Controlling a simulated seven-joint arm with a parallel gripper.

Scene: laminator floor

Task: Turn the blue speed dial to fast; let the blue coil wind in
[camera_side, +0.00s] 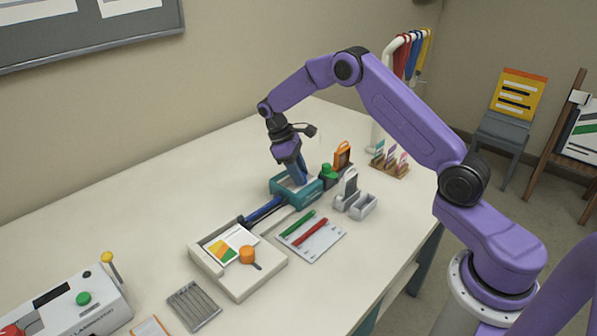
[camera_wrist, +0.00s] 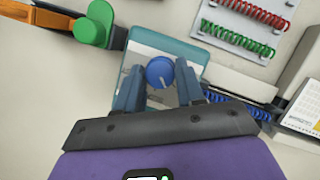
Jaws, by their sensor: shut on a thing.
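The blue speed dial (camera_wrist: 160,70) is a round knob on top of the teal machine (camera_wrist: 183,46), which also shows in the side view (camera_side: 308,195). My gripper (camera_wrist: 160,79) reaches down over the machine, with one finger on each side of the dial, shut on it. In the side view my gripper (camera_side: 297,180) hides the dial. I cannot read its setting. The blue coil (camera_side: 264,210) lies between the teal machine and a cream punch-like unit (camera_side: 240,283). Part of the coil (camera_wrist: 255,112) shows at the right in the wrist view.
A pale tray with a green coil (camera_side: 297,224) and a red coil (camera_side: 311,234) lies beside the blue coil. A green knob (camera_side: 328,171) and orange handle (camera_side: 342,155) adjoin the machine. Grey holders (camera_side: 354,198) stand close at right. The table's back left is clear.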

